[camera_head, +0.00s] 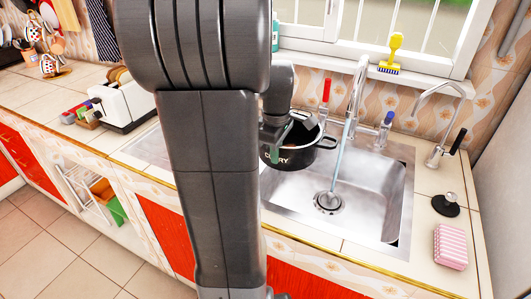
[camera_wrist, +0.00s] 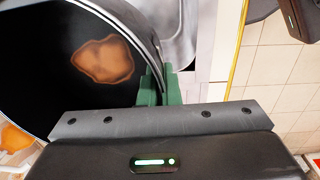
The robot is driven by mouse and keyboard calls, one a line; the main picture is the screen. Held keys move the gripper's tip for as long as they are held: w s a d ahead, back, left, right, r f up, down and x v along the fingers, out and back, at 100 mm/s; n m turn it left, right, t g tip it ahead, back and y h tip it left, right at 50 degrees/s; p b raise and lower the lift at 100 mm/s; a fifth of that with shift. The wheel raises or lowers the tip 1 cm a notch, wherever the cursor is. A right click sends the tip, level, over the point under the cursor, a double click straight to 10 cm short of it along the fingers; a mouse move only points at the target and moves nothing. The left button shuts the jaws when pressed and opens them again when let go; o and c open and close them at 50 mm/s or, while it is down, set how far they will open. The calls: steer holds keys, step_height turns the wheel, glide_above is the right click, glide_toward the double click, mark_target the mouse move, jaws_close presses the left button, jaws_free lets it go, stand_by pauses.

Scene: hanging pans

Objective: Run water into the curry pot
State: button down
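The black curry pot (camera_head: 290,156), with white lettering on its side, hangs over the left part of the sink (camera_head: 375,195).
A red-handled tap (camera_head: 326,92) stands behind the pot and a blue-topped one (camera_head: 385,128) right of the faucet. A second thin spout (camera_head: 424,98), a black stopper (camera_head: 446,205) and a pink sponge (camera_head: 451,246) are on the right counter. A toaster (camera_head: 122,105) stands left.

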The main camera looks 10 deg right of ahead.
mark_target(289, 153)
steer(key=d, duration=0.3)
steer(key=shift+s+d+f+b, duration=0.2)
steer(key=shift+f+b, duration=0.1)
steer(key=s+d+f+p, duration=0.1)
steer(key=d, duration=0.9)
steer(key=shift+s+f, duration=0.15)
steer(key=shift+s, duration=0.1)
steer(key=shift+a, duration=0.1)
stand_by(0.7)
steer(key=shift+w+a, duration=0.3)
steer(key=shift+a, duration=1.7)
steer(key=shift+w+a, duration=0.35)
steer(key=shift+a, duration=1.6)
steer(key=shift+w+a, duration=0.3)
steer(key=shift+a, duration=1.7)
steer(key=a+r+p, duration=0.4)
steer(key=a+r, duration=0.1)
steer(key=a, duration=0.1)
steer(key=shift+w+p, duration=0.4)
steer(key=shift+w, duration=0.05)
